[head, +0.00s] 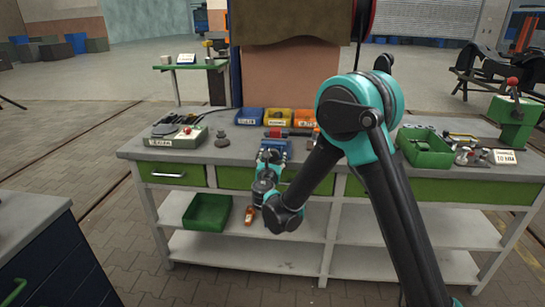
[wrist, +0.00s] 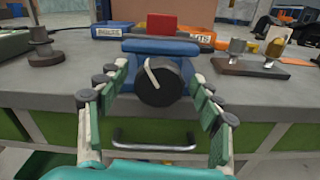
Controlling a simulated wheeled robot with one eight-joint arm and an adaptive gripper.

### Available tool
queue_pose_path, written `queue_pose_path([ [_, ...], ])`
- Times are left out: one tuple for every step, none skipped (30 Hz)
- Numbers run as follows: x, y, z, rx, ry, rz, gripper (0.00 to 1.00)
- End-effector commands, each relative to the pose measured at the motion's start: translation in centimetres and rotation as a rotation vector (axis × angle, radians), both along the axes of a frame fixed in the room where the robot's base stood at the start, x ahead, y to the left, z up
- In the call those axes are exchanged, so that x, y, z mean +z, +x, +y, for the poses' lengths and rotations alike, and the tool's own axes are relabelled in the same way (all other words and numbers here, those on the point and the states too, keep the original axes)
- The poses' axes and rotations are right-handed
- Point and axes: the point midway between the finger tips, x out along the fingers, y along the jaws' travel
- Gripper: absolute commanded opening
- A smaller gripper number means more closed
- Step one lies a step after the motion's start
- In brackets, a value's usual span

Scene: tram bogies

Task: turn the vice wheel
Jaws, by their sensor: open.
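The vice wheel (wrist: 165,88) is a dark round disc with a pale bar across its face. It sits on the front of the blue vice (wrist: 160,47) at the workbench's front edge. In the wrist view my gripper (wrist: 160,74) is open, with one finger on each side of the wheel. I cannot tell whether the fingers touch it. In the head view the vice (head: 277,145) shows just beyond my gripper (head: 268,158), and the wheel is hidden behind the gripper and wrist.
A red block (wrist: 162,24) stands behind the vice. Blue, yellow and orange bins (head: 277,117) are at the bench's back. A dark round fitting (wrist: 42,47) stands left, and a small stand (wrist: 250,66) right. A drawer handle (wrist: 154,141) is below. A green tray (head: 425,150) lies right.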

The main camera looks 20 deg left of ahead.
Motion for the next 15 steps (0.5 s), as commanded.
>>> queue_pose_path([
  [0.0, 0.09, 0.02, 0.0, 0.0, 0.0, 0.66],
  [0.0, 0.1, 0.04, 0.0, 0.0, 0.0, 0.66],
  [0.0, 0.11, 0.04, 0.0, 0.0, 0.0, 0.66],
  [0.0, 0.1, 0.04, 0.001, 0.0, 0.0, 0.66],
  [0.0, 0.09, 0.04, 0.001, 0.0, 0.0, 0.66],
  [0.0, 0.09, 0.04, 0.001, 0.0, 0.0, 0.66],
  [0.0, 0.08, 0.04, 0.001, 0.0, 0.0, 0.66],
  [0.0, 0.08, 0.04, 0.001, 0.0, 0.0, 0.65],
  [0.0, 0.07, 0.04, 0.001, 0.0, 0.0, 0.6],
  [0.0, 0.07, 0.04, 0.001, 0.0, 0.0, 0.56],
  [0.0, 0.07, 0.04, 0.001, 0.0, 0.0, 0.52],
  [0.0, 0.07, 0.04, 0.001, 0.0, 0.0, 0.47],
  [0.0, 0.07, 0.04, 0.001, 0.0, 0.0, 0.44],
  [0.0, 0.06, 0.04, 0.001, 0.0, 0.0, 0.4],
  [0.0, 0.06, 0.04, 0.001, 0.0, 0.0, 0.35],
])
